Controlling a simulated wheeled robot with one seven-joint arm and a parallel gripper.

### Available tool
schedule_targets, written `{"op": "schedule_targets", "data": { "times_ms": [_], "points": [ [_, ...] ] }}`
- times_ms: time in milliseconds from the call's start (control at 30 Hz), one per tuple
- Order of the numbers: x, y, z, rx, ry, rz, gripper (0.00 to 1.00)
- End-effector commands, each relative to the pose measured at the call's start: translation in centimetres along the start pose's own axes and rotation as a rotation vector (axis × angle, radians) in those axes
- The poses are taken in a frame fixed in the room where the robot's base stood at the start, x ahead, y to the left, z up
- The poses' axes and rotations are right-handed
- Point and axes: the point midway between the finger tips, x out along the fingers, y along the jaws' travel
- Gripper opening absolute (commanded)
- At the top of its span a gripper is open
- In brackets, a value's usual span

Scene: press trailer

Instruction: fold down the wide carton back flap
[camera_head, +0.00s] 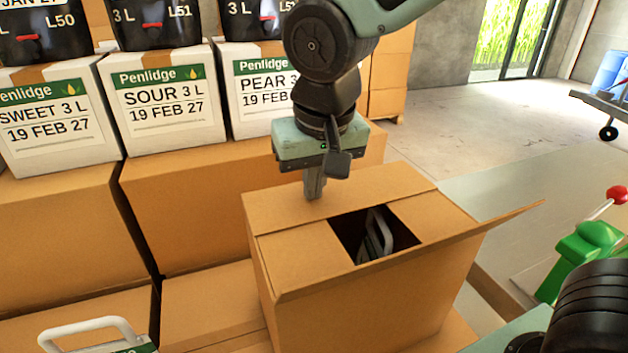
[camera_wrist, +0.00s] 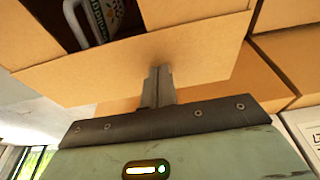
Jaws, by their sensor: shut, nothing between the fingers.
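The wide carton (camera_head: 370,300) stands in the middle of the head view. Its back flap (camera_head: 345,192) lies folded inward, about flat over the far part of the opening. Two side flaps (camera_head: 300,258) also lie inward, and the front flap (camera_head: 440,245) sticks outward, sloping up to the right. A handled item (camera_head: 377,235) shows in the gap between the flaps. In the wrist view my gripper (camera_wrist: 158,72) is against or just over the back flap (camera_wrist: 140,75); contact is unclear.
Stacked brown cartons (camera_head: 200,195) stand behind and left, with white labelled boxes (camera_head: 160,105) on top. A white handle (camera_head: 90,325) rises at the lower left. A green device with a red knob (camera_head: 585,245) stands at right. Open floor (camera_head: 440,130) lies beyond.

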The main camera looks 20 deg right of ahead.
Motion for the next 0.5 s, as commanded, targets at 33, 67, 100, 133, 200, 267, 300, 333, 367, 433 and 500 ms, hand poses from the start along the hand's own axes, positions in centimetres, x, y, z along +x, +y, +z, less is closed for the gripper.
{"op": "schedule_targets", "data": {
  "times_ms": [33, 67, 100, 133, 200, 267, 300, 333, 367, 433, 500],
  "points": [
    [-0.3, 0.0, -0.1, 0.0, 0.0, 0.0, 0.0],
    [-0.6, 0.0, -0.1, 0.0, 0.001, 0.0, 0.0],
    [-1.0, 0.0, -0.3, 0.0, 0.001, -0.001, 0.0],
    [-1.5, 0.0, -0.4, 0.0, 0.001, -0.001, 0.0],
    [-2.7, 0.0, -0.7, 0.0, 0.002, -0.001, 0.0],
    [-3.9, 0.0, -1.0, 0.001, 0.002, -0.001, 0.0],
    [-4.7, 0.0, -1.2, 0.001, 0.002, -0.001, 0.0],
    [-5.3, 0.0, -1.4, 0.001, 0.001, -0.001, 0.0],
    [-5.8, 0.0, -1.5, 0.001, 0.001, -0.001, 0.0],
    [-7.1, 0.0, -1.8, 0.002, 0.001, -0.001, 0.0],
    [-8.4, 0.0, -2.2, 0.002, 0.002, -0.001, 0.0]
  ]
}}
